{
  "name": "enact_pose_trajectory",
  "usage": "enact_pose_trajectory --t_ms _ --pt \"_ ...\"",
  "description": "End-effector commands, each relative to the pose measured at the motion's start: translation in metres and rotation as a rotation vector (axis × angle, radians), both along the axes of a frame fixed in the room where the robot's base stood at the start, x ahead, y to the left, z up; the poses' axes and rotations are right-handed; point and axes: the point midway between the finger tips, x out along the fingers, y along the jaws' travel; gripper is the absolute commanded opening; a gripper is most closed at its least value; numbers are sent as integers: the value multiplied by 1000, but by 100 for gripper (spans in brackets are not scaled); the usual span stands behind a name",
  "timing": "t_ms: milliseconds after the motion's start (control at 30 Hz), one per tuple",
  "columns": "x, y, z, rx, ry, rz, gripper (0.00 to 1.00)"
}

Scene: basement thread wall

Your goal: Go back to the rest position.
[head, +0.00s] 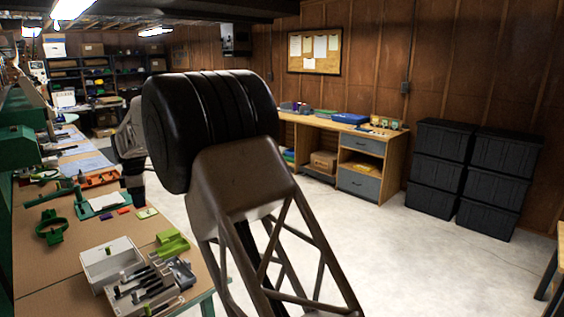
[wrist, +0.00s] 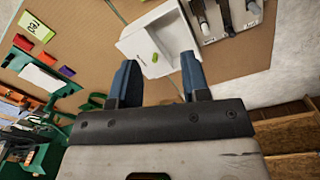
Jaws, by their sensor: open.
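My gripper (wrist: 158,82) shows in the wrist view with its two blue-grey fingers apart and nothing between them. It hangs above the brown workbench (wrist: 85,20). A white open box (wrist: 140,45) with a small green piece inside lies beyond the fingertips. In the head view my arm crosses the middle, and the gripper's fingers cannot be made out there.
The workbench (head: 45,262) runs along the left, with the white box (head: 105,257), a grey tool tray (head: 150,285), a light green holder (head: 172,243) and a dark green ring clamp (head: 50,228). Black stacked bins (head: 440,170) stand at the right. The pale floor (head: 400,255) is clear.

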Motion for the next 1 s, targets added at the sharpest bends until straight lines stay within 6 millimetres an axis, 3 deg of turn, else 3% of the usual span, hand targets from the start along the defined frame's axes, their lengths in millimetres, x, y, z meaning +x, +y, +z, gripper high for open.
enact_pose_trajectory --t_ms 100,467,1000 --pt "-2 -39 21 7 -5 -80 43" --pt "-20 -147 67 26 -21 -315 43" --pt "-79 -300 115 59 -41 -667 43"
